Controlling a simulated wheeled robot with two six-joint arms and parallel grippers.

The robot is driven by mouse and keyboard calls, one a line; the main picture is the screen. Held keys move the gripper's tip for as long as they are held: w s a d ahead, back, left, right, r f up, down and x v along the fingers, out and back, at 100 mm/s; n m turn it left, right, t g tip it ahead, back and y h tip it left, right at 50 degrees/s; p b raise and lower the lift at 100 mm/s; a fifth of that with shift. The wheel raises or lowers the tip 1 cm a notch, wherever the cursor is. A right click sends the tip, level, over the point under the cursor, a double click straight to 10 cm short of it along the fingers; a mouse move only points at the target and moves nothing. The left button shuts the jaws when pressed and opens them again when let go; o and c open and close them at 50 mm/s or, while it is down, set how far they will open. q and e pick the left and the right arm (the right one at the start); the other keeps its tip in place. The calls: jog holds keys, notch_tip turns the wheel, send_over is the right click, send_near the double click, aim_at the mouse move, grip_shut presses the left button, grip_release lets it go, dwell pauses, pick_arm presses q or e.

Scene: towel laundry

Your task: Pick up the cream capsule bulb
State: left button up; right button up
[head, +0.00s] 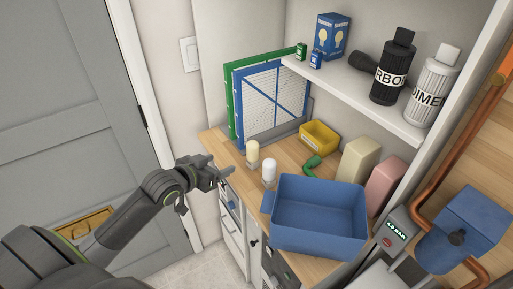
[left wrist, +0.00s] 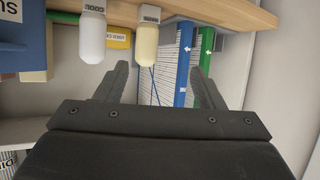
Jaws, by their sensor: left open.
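The cream capsule bulb (head: 254,150) stands upright on the wooden counter, near its front edge. It also shows in the left wrist view (left wrist: 148,44), which looks upside down, between the finger lines but nearer the left finger. A white capsule bulb (head: 269,169) stands beside it, to the right; in the left wrist view (left wrist: 92,38) it is outside the fingers. My left gripper (head: 229,172) is open and empty, just left of the cream bulb and not visibly touching it. My right gripper is out of view.
A blue bin (head: 318,238) stands on the counter (head: 217,143) to the right. A yellow bin (head: 319,137) and a green item (head: 312,166) lie behind the bulbs. Framed filters (head: 272,100) lean at the back left. A shelf (head: 345,90) with bottles hangs above.

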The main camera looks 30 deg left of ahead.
aim_at(249, 147)
pick_arm(q)
jog(key=shift+m+h, duration=0.3)
jog(key=shift+h, duration=0.1)
jog(key=w+d, duration=0.1)
jog(key=w, duration=0.2)
jog(key=w+d+p, duration=0.1)
jog(key=w, duration=0.3)
jog(key=w+d+f+p, duration=0.1)
jog(key=w, duration=0.3)
jog(key=shift+d+f, duration=0.1)
jog(key=shift+d, duration=0.3)
jog(key=shift+w+f+p, duration=0.25)
jog(key=shift+w+p, duration=0.3)
jog(key=shift+w, duration=0.1)
jog(key=shift+p+x, duration=0.4)
jog(key=shift+x, duration=1.55)
jog(key=shift+s+f, duration=0.1)
jog(key=shift+f, duration=0.05)
jog(key=c, duration=1.1)
